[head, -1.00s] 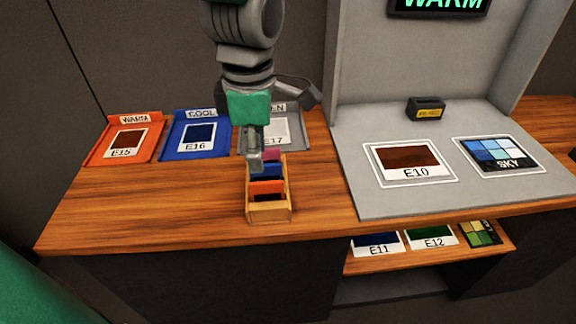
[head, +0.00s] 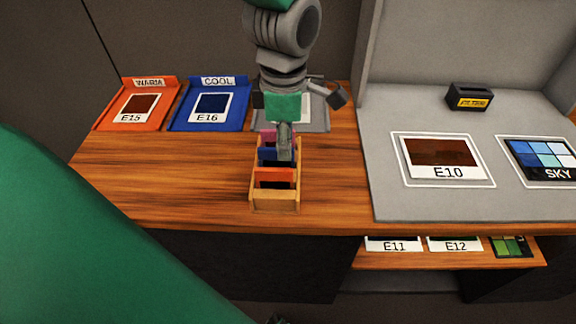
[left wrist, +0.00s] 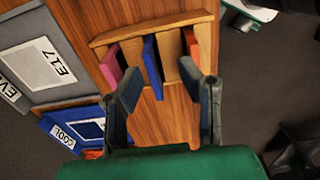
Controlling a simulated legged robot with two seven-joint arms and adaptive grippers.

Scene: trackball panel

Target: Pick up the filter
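Three thin filters stand upright in a small wooden rack (head: 275,206): an orange filter (head: 275,175), a blue filter (head: 267,153) and a pink filter (head: 268,136) at the back. My left gripper (head: 284,152) points down over the rack and partly hides the blue and pink filters. There the blue filter (left wrist: 152,66) lies between the finger lines, the pink filter (left wrist: 110,68) near the left finger and the orange filter (left wrist: 192,45) near the right finger. My right gripper is not in view.
Orange WARM tray (head: 107,122), blue COOL tray (head: 236,122) and a grey tray (head: 316,121) stand behind. The grey panel (head: 400,206) at right bears the E10 and SKY cards and a small black block (head: 469,97). A low shelf (head: 440,259) holds more cards. Wood left of the rack is clear.

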